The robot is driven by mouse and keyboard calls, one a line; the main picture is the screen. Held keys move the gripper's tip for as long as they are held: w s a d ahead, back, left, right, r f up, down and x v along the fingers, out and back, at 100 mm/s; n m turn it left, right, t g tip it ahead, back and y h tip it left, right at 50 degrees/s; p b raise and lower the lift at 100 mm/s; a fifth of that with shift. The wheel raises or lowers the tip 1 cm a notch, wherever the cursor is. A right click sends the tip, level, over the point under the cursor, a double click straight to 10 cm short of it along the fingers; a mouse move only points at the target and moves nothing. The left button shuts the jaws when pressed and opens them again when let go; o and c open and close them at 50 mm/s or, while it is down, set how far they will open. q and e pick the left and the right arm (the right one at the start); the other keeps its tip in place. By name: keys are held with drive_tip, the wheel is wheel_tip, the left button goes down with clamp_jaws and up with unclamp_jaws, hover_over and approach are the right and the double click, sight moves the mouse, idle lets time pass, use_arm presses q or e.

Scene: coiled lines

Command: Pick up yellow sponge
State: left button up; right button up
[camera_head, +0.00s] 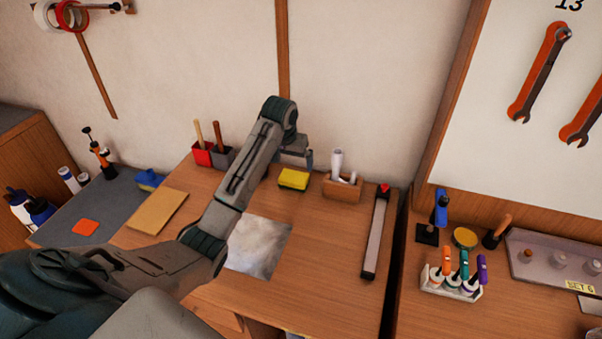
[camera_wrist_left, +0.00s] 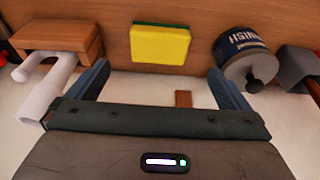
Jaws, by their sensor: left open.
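The yellow sponge (camera_head: 294,179) lies on the wooden desk, near the wall, and has a dark green layer. In the left wrist view the sponge (camera_wrist_left: 160,46) is beyond the fingertips, roughly centred between them. My left gripper (camera_head: 297,159) is just behind the sponge in the head view, partly hidden by its own arm. In the left wrist view my left gripper (camera_wrist_left: 158,69) has its fingers wide apart with nothing between them. I cannot tell its exact height above the desk. My right gripper is in neither view.
A wooden holder with white tubes (camera_head: 343,187) stands right of the sponge. A varnish can (camera_wrist_left: 243,58) sits on its other side in the left wrist view. Red and grey tool cups (camera_head: 213,155) stand farther left. A grey sheet (camera_head: 262,247) lies nearer on the desk.

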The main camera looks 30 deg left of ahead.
sight(293, 176)
use_arm(q)
drive_tip(key=x, duration=0.2)
drive_tip(key=p+x, duration=0.1)
drive_tip(key=x, duration=0.1)
drive_tip(key=shift+s, duration=0.35)
drive_tip(key=shift+w+f, duration=0.15)
drive_tip(key=shift+f, duration=0.05)
drive_tip(key=p+x, duration=0.1)
drive_tip(key=x, duration=0.1)
drive_tip(key=p+x, duration=0.1)
drive_tip(key=x, duration=0.1)
drive_tip(key=shift+w, duration=0.35)
drive_tip(key=shift+w+f, duration=0.1)
drive_tip(key=shift+f, duration=0.45)
drive_tip(key=c, duration=0.9)
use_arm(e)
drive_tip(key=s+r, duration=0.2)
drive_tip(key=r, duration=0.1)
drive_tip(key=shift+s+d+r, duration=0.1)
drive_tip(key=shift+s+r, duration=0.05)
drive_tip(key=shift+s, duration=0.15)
